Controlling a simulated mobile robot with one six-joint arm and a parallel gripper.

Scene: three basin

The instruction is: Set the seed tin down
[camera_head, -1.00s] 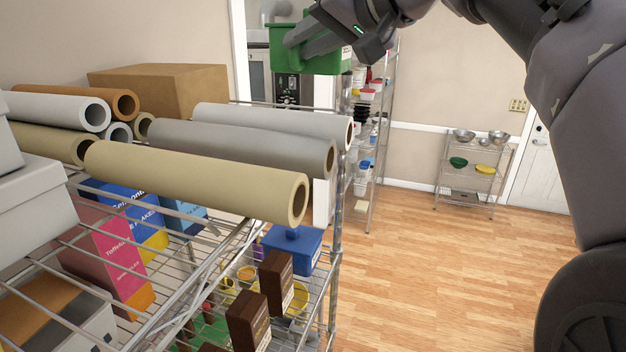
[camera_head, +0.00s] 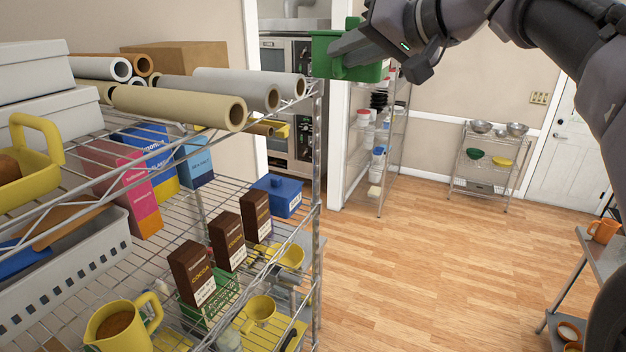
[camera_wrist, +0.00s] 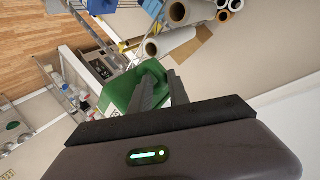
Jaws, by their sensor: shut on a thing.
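The seed tin, a green open-topped box (camera_head: 322,52), is held up in the air at the top middle of the head view. It also shows in the wrist view (camera_wrist: 120,92), tilted in that picture. My gripper (camera_head: 345,47) is shut on it, and the fingers (camera_wrist: 162,85) reach over its side. The fingers hide part of the tin, and its inside cannot be seen clearly. The tin is apart from every surface, in front of the doorway and above the level of the shelf's rolls.
A wire shelf (camera_head: 318,150) on the left carries paper rolls (camera_head: 180,103), boxes, cocoa cartons (camera_head: 227,241) and yellow cups. A tall rack (camera_head: 352,185) and a small rack with bowls (camera_head: 455,190) stand behind. A grey table (camera_head: 607,255) is at right. The wooden floor between is clear.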

